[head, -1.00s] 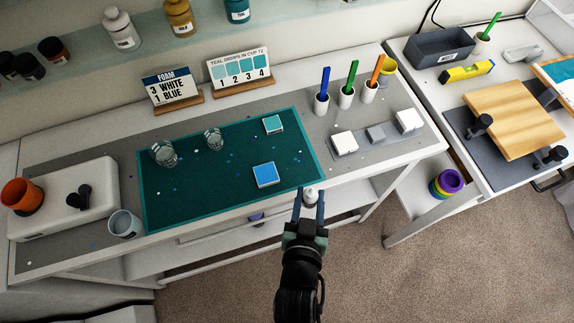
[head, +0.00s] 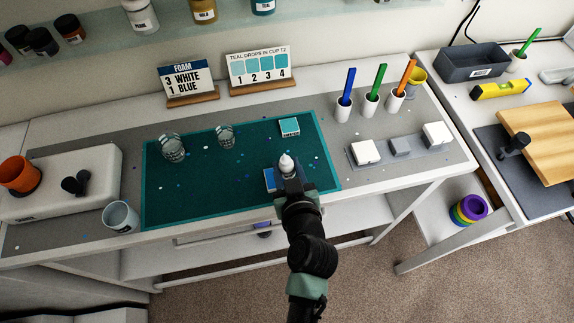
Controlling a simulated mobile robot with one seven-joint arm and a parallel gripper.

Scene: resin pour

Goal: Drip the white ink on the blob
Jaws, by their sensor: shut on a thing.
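My gripper (head: 289,178) is shut on a small white bottle (head: 286,163) with a pointed tip, held upright over the teal mat (head: 215,198). A blue square tile (head: 269,180) lies on the mat just left of the gripper and is partly hidden by it. A teal-topped square tile (head: 289,127) lies farther back on the mat. Two clear cups stand on the mat, a larger one (head: 173,150) at left and a smaller one (head: 225,136) to its right. I cannot pick out a blob clearly.
A grey-white cup (head: 120,217) stands at the mat's front left. Signs (head: 188,82) line the back. The mat's middle is mostly clear.

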